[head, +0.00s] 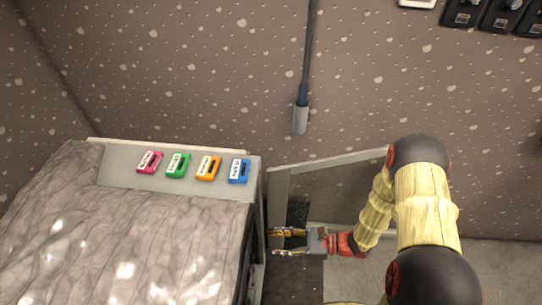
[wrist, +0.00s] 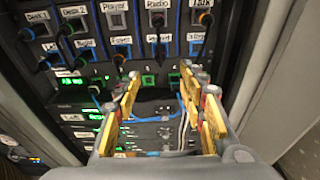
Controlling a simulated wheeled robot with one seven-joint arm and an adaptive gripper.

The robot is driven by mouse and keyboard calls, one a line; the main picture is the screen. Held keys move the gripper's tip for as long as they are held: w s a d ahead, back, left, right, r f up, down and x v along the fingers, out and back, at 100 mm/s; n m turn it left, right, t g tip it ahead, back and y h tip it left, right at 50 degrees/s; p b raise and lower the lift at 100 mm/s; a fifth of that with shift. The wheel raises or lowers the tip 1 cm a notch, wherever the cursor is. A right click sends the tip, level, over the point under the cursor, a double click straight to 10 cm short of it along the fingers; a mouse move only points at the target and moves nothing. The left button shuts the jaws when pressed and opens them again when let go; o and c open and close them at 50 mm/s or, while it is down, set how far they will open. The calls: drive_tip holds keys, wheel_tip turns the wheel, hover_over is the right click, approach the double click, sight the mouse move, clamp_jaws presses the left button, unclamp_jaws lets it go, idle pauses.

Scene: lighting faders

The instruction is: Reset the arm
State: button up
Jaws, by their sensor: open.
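My arm (head: 427,205) reaches in from the lower right of the head view, bent at its elbow. My gripper (head: 274,242) points left at the right side of the counter. In the wrist view my gripper (wrist: 160,78) is open, with yellow-padded fingers apart and nothing between them. Beyond the fingers is a dark rack (wrist: 105,70) with labelled sockets, plugged cables and green lights. I cannot tell whether the fingers touch it.
A counter (head: 130,240) with a marbled top fills the lower left. On its grey panel (head: 120,170) are pink (head: 150,162), green (head: 178,166), orange (head: 208,168) and blue (head: 239,171) labelled pieces. A cable with a grey end (head: 300,118) hangs before the wall. Dark devices (head: 500,14) are at upper right.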

drive_tip(key=s+f+n+g+h, duration=0.1)
drive_tip(key=s+n+g, duration=0.1)
drive_tip(key=s+g, duration=0.35)
drive_tip(key=s+d+r+n+g+h, duration=0.2)
drive_tip(key=s+d+r+n+h, duration=0.45)
drive_tip(key=d+n, duration=0.2)
drive_tip(key=w+d+r+n+t+h, duration=0.2)
drive_tip(key=d+r+n+h, duration=0.15)
drive_tip(key=r, duration=0.35)
drive_tip(key=w+d+r+n+t+h, duration=0.2)
drive_tip(key=d+r+n+t+h, duration=0.1)
drive_tip(key=d+r, duration=0.3)
wheel_tip(320, 180, up, 16)
drive_tip(key=a+n+t+h, duration=0.1)
drive_tip(key=n+t, duration=0.1)
drive_tip(key=t, duration=0.4)
drive_tip(key=shift+s+a+r+n+h, duration=0.15)
drive_tip(key=shift+s+a+n+h, duration=0.15)
drive_tip(key=shift+s+h, duration=0.1)
